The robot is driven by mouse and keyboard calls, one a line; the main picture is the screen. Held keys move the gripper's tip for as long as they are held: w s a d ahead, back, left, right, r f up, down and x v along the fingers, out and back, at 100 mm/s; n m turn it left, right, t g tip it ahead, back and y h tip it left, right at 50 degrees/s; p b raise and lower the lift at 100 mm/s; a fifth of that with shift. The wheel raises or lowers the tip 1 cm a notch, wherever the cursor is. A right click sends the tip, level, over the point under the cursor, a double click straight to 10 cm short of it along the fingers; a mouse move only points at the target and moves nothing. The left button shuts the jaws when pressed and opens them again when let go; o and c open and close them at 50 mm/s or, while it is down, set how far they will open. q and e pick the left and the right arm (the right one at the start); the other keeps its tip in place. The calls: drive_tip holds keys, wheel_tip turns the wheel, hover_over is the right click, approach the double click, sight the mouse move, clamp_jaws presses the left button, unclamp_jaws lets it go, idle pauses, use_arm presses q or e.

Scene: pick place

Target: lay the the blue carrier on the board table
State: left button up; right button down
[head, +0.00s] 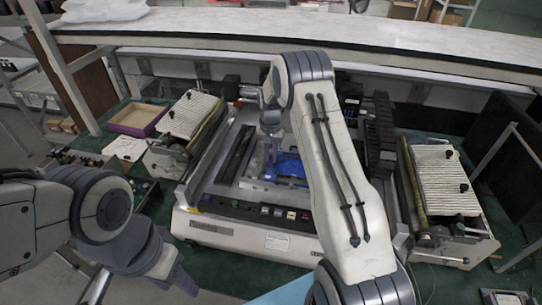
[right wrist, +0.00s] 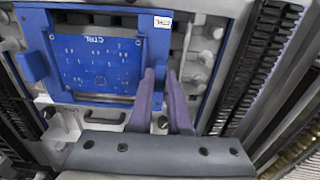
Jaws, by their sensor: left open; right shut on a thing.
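The blue carrier (head: 291,166) is in the middle of the white machine, partly hidden by my right arm. The right wrist view shows it as a flat blue plate (right wrist: 95,62) with a white label at its corner. My right gripper (head: 270,150) is shut on the carrier's right edge; its purple fingers (right wrist: 160,76) show in the wrist view. The grey metal bed (right wrist: 203,47) below the carrier appears to be the board table. I cannot tell whether the carrier touches it. My left gripper (head: 178,277) is open and empty, low at the left, away from the machine.
Ribbed feeder units stand left (head: 190,115) and right (head: 441,180) of the machine. A row of black blocks (head: 380,135) stands close to the right of my right arm. A shallow purple-edged box (head: 138,119) lies at the left. A long white counter (head: 420,35) runs behind.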

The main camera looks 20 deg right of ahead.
drive_tip(key=shift+f, duration=0.15)
drive_tip(key=c, duration=0.8)
unclamp_jaws()
drive_tip(key=c, duration=0.3)
drive_tip(key=shift+c, duration=0.2)
drive_tip(key=shift+r+p, duration=2.35)
drive_tip(key=shift+r, duration=1.2)
